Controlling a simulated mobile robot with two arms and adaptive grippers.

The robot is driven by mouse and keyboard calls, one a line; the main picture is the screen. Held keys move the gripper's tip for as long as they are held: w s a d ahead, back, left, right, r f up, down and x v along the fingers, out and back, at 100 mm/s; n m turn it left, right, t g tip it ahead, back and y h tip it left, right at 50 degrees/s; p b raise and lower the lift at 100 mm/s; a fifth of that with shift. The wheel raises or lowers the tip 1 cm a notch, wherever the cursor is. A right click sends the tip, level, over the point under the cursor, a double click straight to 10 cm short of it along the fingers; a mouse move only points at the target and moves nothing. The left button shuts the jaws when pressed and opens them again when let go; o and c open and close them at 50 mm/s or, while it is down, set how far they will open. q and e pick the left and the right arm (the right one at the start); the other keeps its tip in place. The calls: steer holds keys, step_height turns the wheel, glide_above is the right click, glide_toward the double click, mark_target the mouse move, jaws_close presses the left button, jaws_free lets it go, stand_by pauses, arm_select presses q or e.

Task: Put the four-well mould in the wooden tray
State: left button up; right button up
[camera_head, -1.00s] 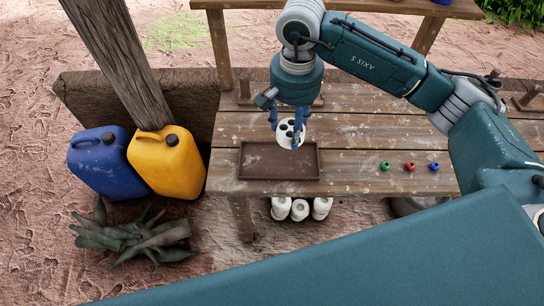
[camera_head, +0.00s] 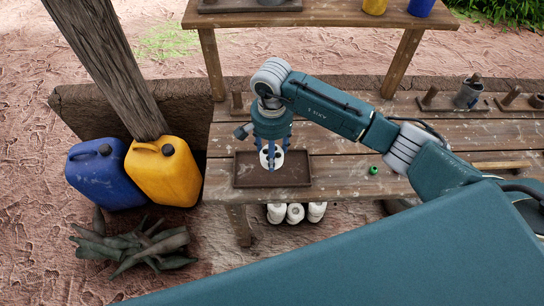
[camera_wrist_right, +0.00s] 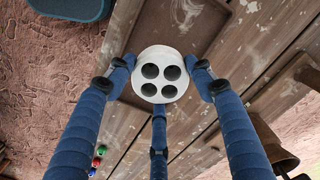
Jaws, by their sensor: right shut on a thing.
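The four-well mould (camera_wrist_right: 159,78) is a white round block with four dark holes in its top. In the right wrist view it sits between the blue fingers of my right gripper (camera_wrist_right: 158,88), which is shut on it. In the head view the mould (camera_head: 265,159) and my right gripper (camera_head: 271,162) are over the wooden tray (camera_head: 295,182), a dark shallow rectangle on the bench's left end. The tray also shows behind the mould in the wrist view (camera_wrist_right: 180,25). I cannot tell whether the mould touches the tray floor. My left gripper is not in view.
A green ball (camera_head: 373,170) lies on the bench right of the tray. Blue (camera_head: 104,175) and yellow (camera_head: 163,171) jerrycans stand on the ground at left. White rolls (camera_head: 295,213) sit under the bench. Wooden stands line the bench's back right.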

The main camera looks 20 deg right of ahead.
step_height(320, 180, down, 4)
steer(key=shift+f+p, duration=0.1)
steer(key=shift+p, duration=0.45)
steer(key=shift+f, duration=0.1)
steer(key=shift+f, duration=0.1)
steer(key=shift+f+b, duration=0.15)
steer(key=shift+b, duration=0.15)
steer(key=o, duration=1.3)
